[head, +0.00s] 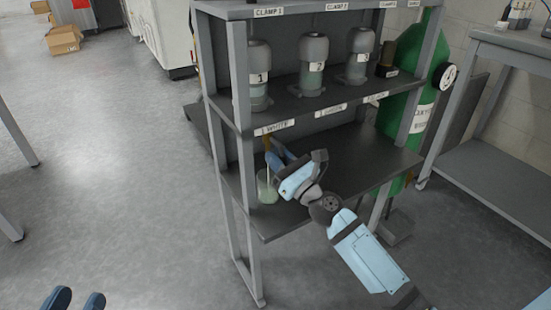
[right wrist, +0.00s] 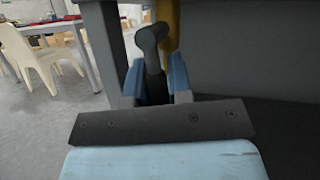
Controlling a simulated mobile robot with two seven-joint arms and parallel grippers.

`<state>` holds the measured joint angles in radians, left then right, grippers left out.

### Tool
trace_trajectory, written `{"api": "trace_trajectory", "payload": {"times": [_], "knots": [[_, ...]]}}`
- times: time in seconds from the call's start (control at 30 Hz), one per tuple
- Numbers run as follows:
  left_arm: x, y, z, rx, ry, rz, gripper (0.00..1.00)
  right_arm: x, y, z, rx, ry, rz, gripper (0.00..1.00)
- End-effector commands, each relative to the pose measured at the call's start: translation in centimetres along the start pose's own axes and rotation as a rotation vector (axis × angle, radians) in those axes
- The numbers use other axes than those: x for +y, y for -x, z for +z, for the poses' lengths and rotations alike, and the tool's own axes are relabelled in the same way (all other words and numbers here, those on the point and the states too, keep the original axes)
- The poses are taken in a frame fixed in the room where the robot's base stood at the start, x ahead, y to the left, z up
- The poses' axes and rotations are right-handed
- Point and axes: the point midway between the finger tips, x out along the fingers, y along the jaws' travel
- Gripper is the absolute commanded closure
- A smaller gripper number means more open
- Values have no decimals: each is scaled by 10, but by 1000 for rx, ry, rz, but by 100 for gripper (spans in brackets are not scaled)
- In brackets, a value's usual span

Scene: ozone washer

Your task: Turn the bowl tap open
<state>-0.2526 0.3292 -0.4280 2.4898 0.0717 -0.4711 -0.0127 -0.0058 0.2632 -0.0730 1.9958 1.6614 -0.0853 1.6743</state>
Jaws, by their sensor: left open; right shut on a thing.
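The bowl tap's dark lever (right wrist: 152,48) stands between the blue fingers of my right gripper (right wrist: 158,82) in the right wrist view. A yellow-brown pipe (right wrist: 172,22) is just behind it. In the head view my right gripper (head: 277,156) reaches under the middle shelf from the right and is shut on the tap handle, which is mostly hidden there. A pale greenish glass bowl (head: 267,188) stands on the lower shelf just below the gripper. My left gripper (head: 75,301) is open and empty at the bottom left, away from the rack.
The grey rack (head: 240,90) has posts close to my right gripper. Several lidded vessels stand on its middle shelf, including one marked 1 (head: 260,76). A green gas cylinder (head: 405,100) stands behind the right side. The floor (head: 110,170) at left is clear.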

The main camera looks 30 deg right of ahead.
Motion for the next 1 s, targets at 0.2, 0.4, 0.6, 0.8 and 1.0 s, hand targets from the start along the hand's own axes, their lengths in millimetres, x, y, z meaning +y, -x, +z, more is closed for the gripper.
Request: {"api": "trace_trajectory", "payload": {"times": [0.2, 0.4, 0.6, 0.8, 1.0], "knots": [[0, 0, -1, 2, 2, -1, 57, 0, 0, 0, -1, 0, 1, 100], [0, 0, -1, 2, 4, -1, 57, 0, 0, 0, -1, 1, 1, 70], [1, 1, 1, -2, 6, 0, 57, 0, 0, 0, 0, 1, 1, 70], [0, 1, -2, 2, 5, -2, 57, 1, 0, 0, 1, 3, 2, 70], [-1, 0, -8, 0, 5, -1, 57, 9, -3, 2, 7, 29, 14, 70]]}}
